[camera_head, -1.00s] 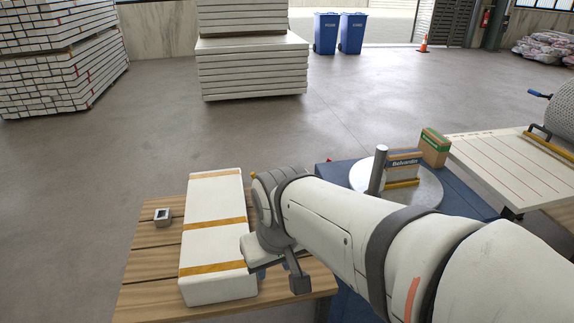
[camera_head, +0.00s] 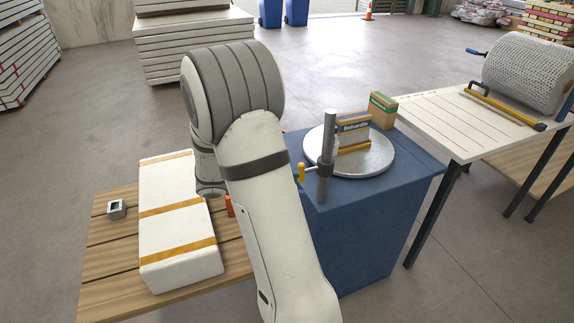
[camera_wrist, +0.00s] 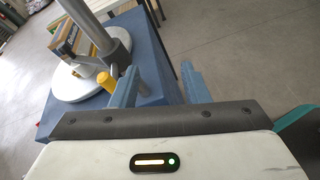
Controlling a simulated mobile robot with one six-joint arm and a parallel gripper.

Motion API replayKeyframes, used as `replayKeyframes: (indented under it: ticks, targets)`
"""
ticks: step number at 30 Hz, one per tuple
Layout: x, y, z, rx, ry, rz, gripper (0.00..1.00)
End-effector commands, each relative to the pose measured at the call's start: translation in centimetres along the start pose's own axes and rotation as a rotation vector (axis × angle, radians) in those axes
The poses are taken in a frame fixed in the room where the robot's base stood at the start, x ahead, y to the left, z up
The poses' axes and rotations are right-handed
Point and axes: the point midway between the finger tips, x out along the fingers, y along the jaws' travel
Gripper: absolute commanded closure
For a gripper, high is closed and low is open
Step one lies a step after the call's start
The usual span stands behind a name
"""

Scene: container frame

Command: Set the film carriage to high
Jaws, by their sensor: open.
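The film carriage (camera_head: 324,168) is a dark collar low on an upright grey mast (camera_head: 329,130). A yellow handle (camera_head: 301,172) sticks out from its left side. In the wrist view the yellow handle (camera_wrist: 107,82) and the dark carriage (camera_wrist: 118,48) show at the upper left. My gripper (camera_wrist: 158,74) is open and empty, its two blue-grey fingers spread. The handle appears just left of the left finger, outside the gap; I cannot tell whether they touch. In the head view my arm hides the gripper.
The mast stands by a round silver turntable (camera_head: 378,160) carrying boxes (camera_head: 353,125), on a blue cabinet (camera_head: 410,165). A wooden table (camera_head: 108,240) holds a long white package (camera_head: 180,240). A white table (camera_head: 440,125) is to the right.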

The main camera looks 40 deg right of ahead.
Motion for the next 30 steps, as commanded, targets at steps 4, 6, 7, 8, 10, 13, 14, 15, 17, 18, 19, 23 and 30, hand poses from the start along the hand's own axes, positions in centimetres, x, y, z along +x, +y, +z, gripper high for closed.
replayKeyframes:
  ticks: [4,6,7,8,10,13,14,15,17,18,19,23,30]
  targets:
    - [1.6,3.5,-3.4,-0.172,-0.161,0.141,0.59]
    - [2.0,4.8,-4.6,-0.226,-0.215,0.196,0.59]
    - [2.1,5.2,-5.1,-0.246,-0.233,0.215,0.59]
    - [2.1,5.6,-5.5,-0.262,-0.249,0.233,0.59]
    - [2.2,6.2,-6.2,-0.291,-0.278,0.265,0.59]
    - [2.5,6.8,-6.6,-0.312,-0.299,0.288,0.59]
    - [2.7,6.9,-6.6,-0.314,-0.302,0.290,0.59]
    - [3.1,7.0,-6.5,-0.316,-0.304,0.292,0.59]
    - [3.8,7.3,-6.3,-0.316,-0.305,0.291,0.59]
    - [4.4,7.5,-6.2,-0.316,-0.304,0.290,0.59]
    - [4.9,7.6,-6.0,-0.316,-0.304,0.289,0.59]
    - [6.8,8.3,-5.4,-0.315,-0.304,0.289,0.59]
    - [9.2,9.2,-4.9,-0.315,-0.302,0.291,0.59]
